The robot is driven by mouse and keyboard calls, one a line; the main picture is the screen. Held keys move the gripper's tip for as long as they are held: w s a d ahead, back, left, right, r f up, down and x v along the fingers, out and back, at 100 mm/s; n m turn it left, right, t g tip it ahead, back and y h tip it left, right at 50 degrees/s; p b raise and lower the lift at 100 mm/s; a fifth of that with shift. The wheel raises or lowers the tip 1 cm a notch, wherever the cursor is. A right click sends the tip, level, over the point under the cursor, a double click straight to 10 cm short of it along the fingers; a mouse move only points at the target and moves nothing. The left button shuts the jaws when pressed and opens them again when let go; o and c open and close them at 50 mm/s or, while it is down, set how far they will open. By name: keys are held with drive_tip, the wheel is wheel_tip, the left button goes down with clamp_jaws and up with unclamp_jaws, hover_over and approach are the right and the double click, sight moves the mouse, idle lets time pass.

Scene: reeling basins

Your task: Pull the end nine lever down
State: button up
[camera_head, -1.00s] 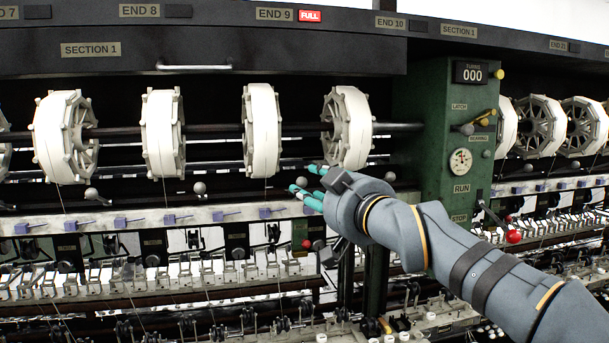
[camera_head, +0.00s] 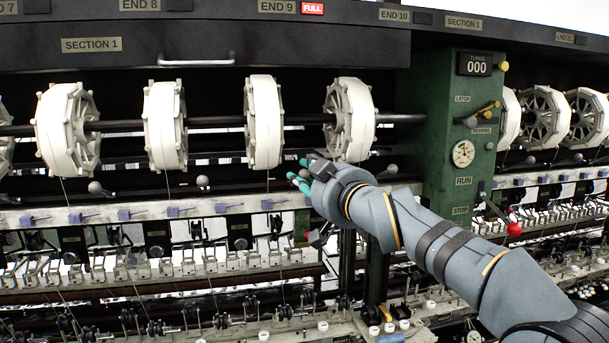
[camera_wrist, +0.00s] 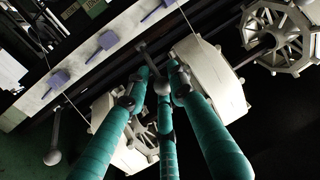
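My gripper (camera_head: 297,169) has several teal fingers and reaches in from the right, just below the reel under the END 9 label (camera_head: 276,7). In the wrist view my gripper (camera_wrist: 160,80) has its fingers spread around a grey ball-ended lever (camera_wrist: 161,87). The ball shows between the fingertips, close to the middle one; I cannot tell whether they touch. The lever's stem runs up and left to the dark rail. In the head view this lever is hidden by the hand. A red FULL sign (camera_head: 312,9) is lit beside END 9.
White reels (camera_head: 263,122) hang just above the hand. Other ball levers stand left (camera_head: 202,181) and right (camera_head: 392,169); one shows in the wrist view (camera_wrist: 53,157). A pale rail with blue clips (camera_head: 174,212) runs below. A green control post (camera_head: 462,130) stands right.

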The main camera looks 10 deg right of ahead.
drive_tip(key=shift+a+r, duration=0.15)
drive_tip(key=shift+r, duration=0.05)
clamp_jaws()
drive_tip(key=shift+r, duration=0.1)
drive_tip(key=shift+s, duration=0.1)
drive_tip(key=f+t+b, duration=0.1)
drive_tip(key=f+b, duration=0.1)
drive_tip(key=b, duration=0.6)
drive_tip(key=f+n+t+y+b, duration=0.1)
drive_tip(key=f+t+b, duration=0.1)
drive_tip(key=b, duration=0.6)
drive_tip(key=f+t+y+b, duration=0.1)
drive_tip(key=f+t+b, duration=0.1)
drive_tip(key=b, duration=0.6)
drive_tip(key=shift+s+f+n, duration=0.1)
drive_tip(key=shift+s+n, duration=0.2)
drive_tip(key=shift+n, duration=0.1)
drive_tip(key=shift+f, duration=0.1)
drive_tip(key=o, duration=0.5)
unclamp_jaws()
drive_tip(key=shift+a, duration=0.15)
